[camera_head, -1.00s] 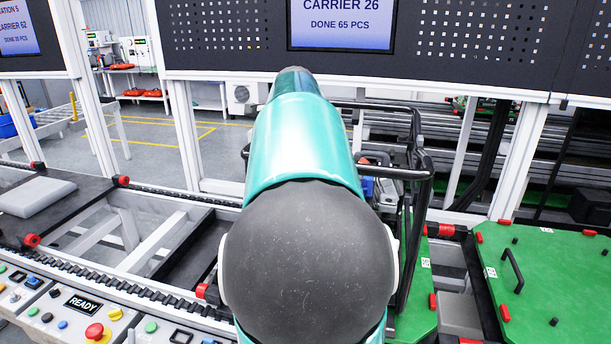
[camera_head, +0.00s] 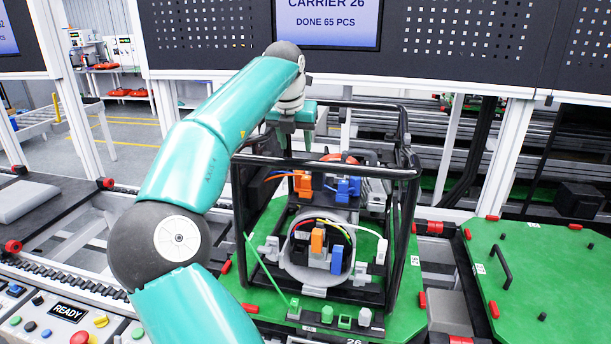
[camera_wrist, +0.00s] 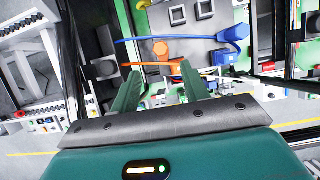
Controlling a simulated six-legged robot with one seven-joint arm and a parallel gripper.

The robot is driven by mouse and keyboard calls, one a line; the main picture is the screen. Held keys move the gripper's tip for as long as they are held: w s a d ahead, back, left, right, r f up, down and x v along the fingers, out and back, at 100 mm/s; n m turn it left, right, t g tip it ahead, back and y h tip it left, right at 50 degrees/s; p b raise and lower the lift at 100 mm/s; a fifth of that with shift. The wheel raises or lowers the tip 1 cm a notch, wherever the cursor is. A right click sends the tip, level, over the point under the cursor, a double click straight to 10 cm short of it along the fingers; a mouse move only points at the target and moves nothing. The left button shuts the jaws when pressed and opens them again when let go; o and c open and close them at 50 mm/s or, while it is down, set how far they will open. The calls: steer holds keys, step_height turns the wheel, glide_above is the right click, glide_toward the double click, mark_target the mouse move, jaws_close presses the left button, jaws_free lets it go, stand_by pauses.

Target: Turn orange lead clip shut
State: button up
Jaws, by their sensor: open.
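An orange clip block (camera_head: 303,184) sits on the unit inside the black frame, with an orange lead running left from it. A blue block (camera_head: 347,188) sits to its right. Lower on the unit are an orange lever (camera_head: 318,240) and a blue one (camera_head: 336,262). My gripper (camera_head: 297,130) is open and empty, pointing down behind and above the orange block, near the frame's top bar. In the wrist view, an orange piece (camera_wrist: 161,47) and an orange lead (camera_wrist: 148,66) show beyond my two green fingers (camera_wrist: 161,82). I cannot tell the clip's turned position.
The black tube frame (camera_head: 400,240) stands around the unit on a green pallet (camera_head: 405,305). Another green pallet (camera_head: 540,275) lies at right. A control panel (camera_head: 68,315) is at front left. A dark board with a screen (camera_head: 335,22) hangs above.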

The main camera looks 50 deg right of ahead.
mark_target(301, 175)
steer(key=x, duration=1.3)
steer(key=c, duration=1)
